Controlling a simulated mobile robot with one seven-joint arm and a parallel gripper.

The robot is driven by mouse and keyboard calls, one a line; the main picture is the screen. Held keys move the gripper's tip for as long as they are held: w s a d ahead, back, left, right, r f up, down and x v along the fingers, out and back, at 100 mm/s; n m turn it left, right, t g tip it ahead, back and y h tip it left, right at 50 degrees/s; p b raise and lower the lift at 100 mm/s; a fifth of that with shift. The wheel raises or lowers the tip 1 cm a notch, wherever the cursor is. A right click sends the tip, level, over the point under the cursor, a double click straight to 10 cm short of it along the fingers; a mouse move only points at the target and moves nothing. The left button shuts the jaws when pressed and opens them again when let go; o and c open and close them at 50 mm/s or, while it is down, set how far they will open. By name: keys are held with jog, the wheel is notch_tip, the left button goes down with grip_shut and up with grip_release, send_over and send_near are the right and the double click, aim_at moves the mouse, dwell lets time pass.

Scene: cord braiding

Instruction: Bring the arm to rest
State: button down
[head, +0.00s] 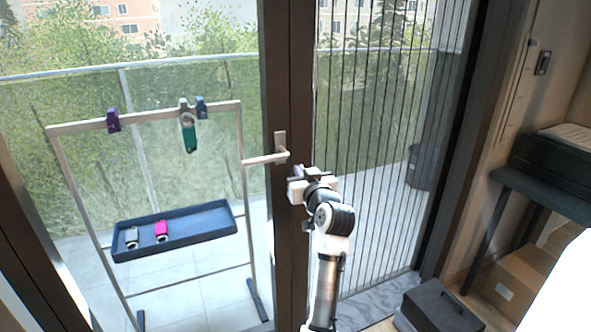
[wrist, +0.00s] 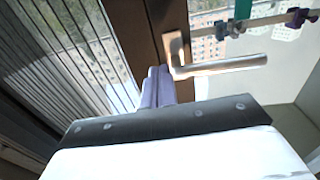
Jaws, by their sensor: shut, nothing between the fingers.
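My gripper (head: 299,172) is raised in front of the dark door post, just right of and a little below the lever door handle (head: 268,158). In the wrist view the fingers (wrist: 157,88) are together with nothing held, and the handle (wrist: 220,65) is just beyond them to the right. A gap or contact between fingers and handle is hard to tell. My arm (head: 328,250) stands upright below the gripper, bent at the top.
A metal rack (head: 145,117) on the left carries purple, green and blue clips. Its blue tray (head: 196,228) holds a grey and a pink item. At right are a dark side table (head: 545,195) and a black box (head: 438,306) on the floor. Vertical cords or slats (head: 385,130) hang behind the arm.

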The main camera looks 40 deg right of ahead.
jog(key=v, duration=0.3)
jog(key=b+v, duration=0.1)
jog(key=v, duration=0.1)
jog(key=shift+s+d, duration=0.2)
jog(key=shift+s, duration=0.1)
